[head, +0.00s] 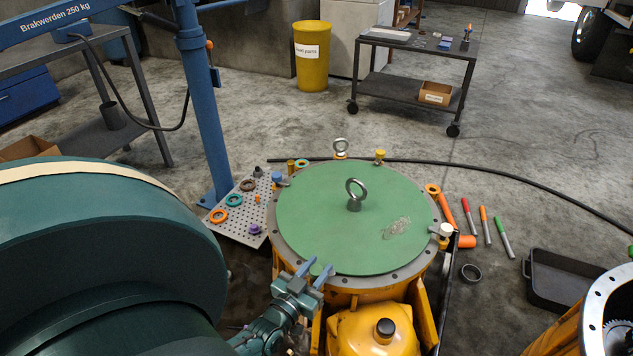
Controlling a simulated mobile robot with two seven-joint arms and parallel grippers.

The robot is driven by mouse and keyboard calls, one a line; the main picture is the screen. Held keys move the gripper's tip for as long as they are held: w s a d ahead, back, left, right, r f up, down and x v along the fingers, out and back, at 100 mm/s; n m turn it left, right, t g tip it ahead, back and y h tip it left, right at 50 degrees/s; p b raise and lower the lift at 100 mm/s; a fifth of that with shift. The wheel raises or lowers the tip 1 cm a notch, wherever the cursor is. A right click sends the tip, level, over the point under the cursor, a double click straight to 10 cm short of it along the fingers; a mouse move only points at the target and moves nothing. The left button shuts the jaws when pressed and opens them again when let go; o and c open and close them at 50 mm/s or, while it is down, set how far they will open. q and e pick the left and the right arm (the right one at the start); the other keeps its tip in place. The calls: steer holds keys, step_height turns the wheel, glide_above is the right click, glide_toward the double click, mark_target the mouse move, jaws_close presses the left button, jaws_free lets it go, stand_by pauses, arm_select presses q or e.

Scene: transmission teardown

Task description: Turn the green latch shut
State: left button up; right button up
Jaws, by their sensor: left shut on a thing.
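A round green cover (330,220) with an eye bolt in its middle lies on the grey flange (285,238) of the yellow housing (372,325). A blue latch (278,178), a yellow latch (380,156) and a white latch (445,232) show around the rim. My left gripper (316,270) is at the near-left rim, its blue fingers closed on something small. The green latch itself is not clearly seen; its place at the rim appears covered by the gripper. My right gripper is not in view.
A perforated plate (240,218) with rings is left of the housing. A second housing (598,318) stands near right. A black hose crosses the floor behind.

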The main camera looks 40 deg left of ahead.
arm_select(q)
steer(key=shift+d+n+y+p, duration=0.1)
steer(key=shift+n+y+p, duration=0.4)
steer(key=shift+y, duration=0.4)
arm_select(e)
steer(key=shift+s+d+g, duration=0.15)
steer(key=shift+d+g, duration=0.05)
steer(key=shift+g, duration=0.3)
arm_select(q)
steer(key=shift+n+g+y, duration=0.3)
steer(key=o, duration=0.9)
steer(key=shift+o, duration=0.2)
steer(key=shift+s, duration=0.15)
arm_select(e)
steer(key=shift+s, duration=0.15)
